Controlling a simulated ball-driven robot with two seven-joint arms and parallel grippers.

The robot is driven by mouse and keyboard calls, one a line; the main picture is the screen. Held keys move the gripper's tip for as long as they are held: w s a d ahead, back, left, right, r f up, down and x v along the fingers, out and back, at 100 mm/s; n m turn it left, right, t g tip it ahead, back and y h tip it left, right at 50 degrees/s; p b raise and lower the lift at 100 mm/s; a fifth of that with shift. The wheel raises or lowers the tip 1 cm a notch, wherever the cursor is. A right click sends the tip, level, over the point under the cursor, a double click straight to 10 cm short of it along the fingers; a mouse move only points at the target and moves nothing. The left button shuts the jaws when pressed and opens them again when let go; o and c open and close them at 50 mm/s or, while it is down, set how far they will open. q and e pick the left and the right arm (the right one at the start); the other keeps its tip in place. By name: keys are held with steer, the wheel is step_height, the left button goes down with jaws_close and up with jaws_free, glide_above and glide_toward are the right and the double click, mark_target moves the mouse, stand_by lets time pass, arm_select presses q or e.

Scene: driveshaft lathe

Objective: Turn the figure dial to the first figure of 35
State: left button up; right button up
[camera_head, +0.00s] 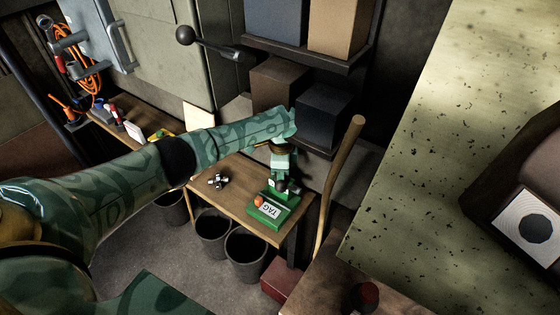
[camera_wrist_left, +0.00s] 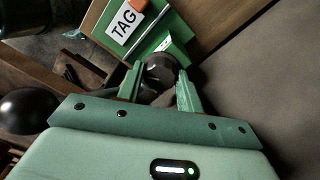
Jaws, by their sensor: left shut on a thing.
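A green marking device (camera_head: 272,208) with a white plate reading "TAG" stands near the right end of the small wooden table. In the left wrist view its green base (camera_wrist_left: 172,27) and "TAG" plate (camera_wrist_left: 125,20) show at the top. My left gripper (camera_head: 281,172) reaches down over the device from above. In the left wrist view the left gripper (camera_wrist_left: 160,74) has its two fingers on either side of a dark round dial (camera_wrist_left: 159,67) and is shut on it. No figures can be read on the dial. My right gripper is not in view.
The small wooden table (camera_head: 227,178) also bears a small metal part (camera_head: 217,181). Dark bins (camera_head: 246,252) stand below it, and a wooden handle (camera_head: 340,185) leans at its right. Shelved boxes (camera_head: 325,110) stand behind. A speckled surface (camera_head: 440,130) fills the right.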

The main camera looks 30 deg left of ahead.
arm_select(q)
steer(key=shift+d+r+n+p, duration=0.1)
steer(key=shift+r+n+p, duration=0.05)
steer(key=shift+n+p, duration=1.5)
steer(key=shift+n, duration=0.35)
steer(key=o, duration=1)
